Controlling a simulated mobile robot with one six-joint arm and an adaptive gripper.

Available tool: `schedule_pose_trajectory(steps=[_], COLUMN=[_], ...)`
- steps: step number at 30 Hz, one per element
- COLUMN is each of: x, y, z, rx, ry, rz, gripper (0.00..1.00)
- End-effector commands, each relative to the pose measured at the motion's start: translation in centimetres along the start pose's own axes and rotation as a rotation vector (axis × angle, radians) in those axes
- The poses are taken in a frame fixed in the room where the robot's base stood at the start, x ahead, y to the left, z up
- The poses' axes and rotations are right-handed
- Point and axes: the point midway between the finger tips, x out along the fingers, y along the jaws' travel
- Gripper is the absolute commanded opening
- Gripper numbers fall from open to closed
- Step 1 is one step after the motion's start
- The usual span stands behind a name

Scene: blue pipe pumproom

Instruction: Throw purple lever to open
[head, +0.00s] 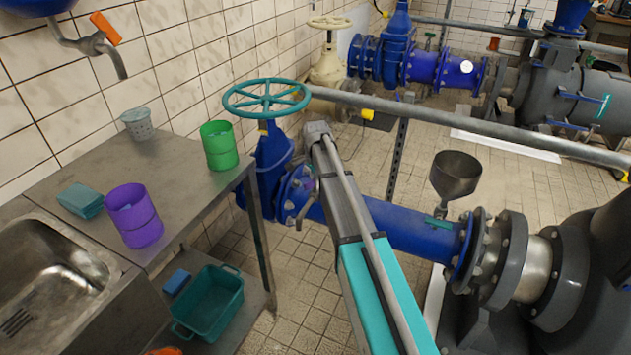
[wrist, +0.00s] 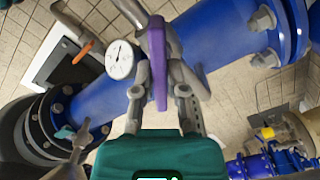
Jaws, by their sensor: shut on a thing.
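The purple lever (wrist: 158,40) stands as a long upright bar in the middle of the wrist view, in front of a thick blue pipe (wrist: 205,50). My gripper (wrist: 160,78) has one finger on each side of the lever's lower part and is shut on it. The teal body of my gripper fills the bottom of the wrist view. In the head view my arm runs up the middle, and I cannot make out the purple lever or the gripper's fingers there.
A white dial gauge (wrist: 120,58) sits just left of the lever. An orange lever (wrist: 83,52) lies farther left. In the head view, a teal handwheel (head: 266,97), a grey rail (head: 480,128) and a metal funnel (head: 456,175) surround my arm.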

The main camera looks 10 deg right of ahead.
Motion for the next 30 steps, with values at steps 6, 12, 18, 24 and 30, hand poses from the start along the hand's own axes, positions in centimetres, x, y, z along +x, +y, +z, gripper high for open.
schedule_pose_trajectory(steps=[6,12,18,24,30], x=[0.01,0.01,0.01,0.01,0.01], y=[0.0,0.0,0.0,0.01,0.01], z=[0.0,0.0,0.0,0.0,0.0], rx=[-0.159,-0.327,-0.479,-0.583,-0.629], ry=[0.0,0.0,0.0,0.0,0.0], rz=[0.0,0.0,0.0,0.0,0.0], gripper=[0.0,0.0,0.0,0.0,0.0])
